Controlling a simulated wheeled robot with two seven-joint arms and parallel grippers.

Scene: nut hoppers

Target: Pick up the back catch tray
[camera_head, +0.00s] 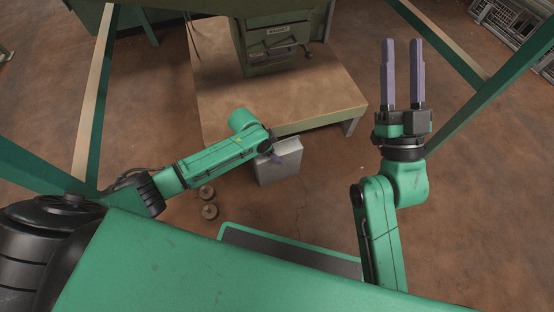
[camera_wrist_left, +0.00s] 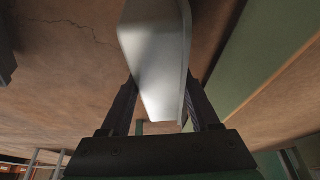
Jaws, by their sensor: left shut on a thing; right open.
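A grey metal catch tray (camera_head: 281,166) hangs at the end of my left arm, in front of the low platform. My left gripper (camera_head: 276,157) is shut on it. In the left wrist view the pale tray (camera_wrist_left: 155,50) fills the space between the two fingers (camera_wrist_left: 160,88). Most of the left gripper is hidden behind my arm in the head view. I cannot tell from the frames whether the tray is the back one. My right gripper (camera_head: 402,45) is open and empty, its fingers pointing up in the picture, to the right of the platform.
A low wooden-topped platform (camera_head: 225,95) carries a green hopper cabinet (camera_head: 277,30) at the back. Two small round objects (camera_head: 208,202) lie on the brown floor left of the tray. Wire crates (camera_head: 510,22) stand at the far right. Floor between the platform and crates is clear.

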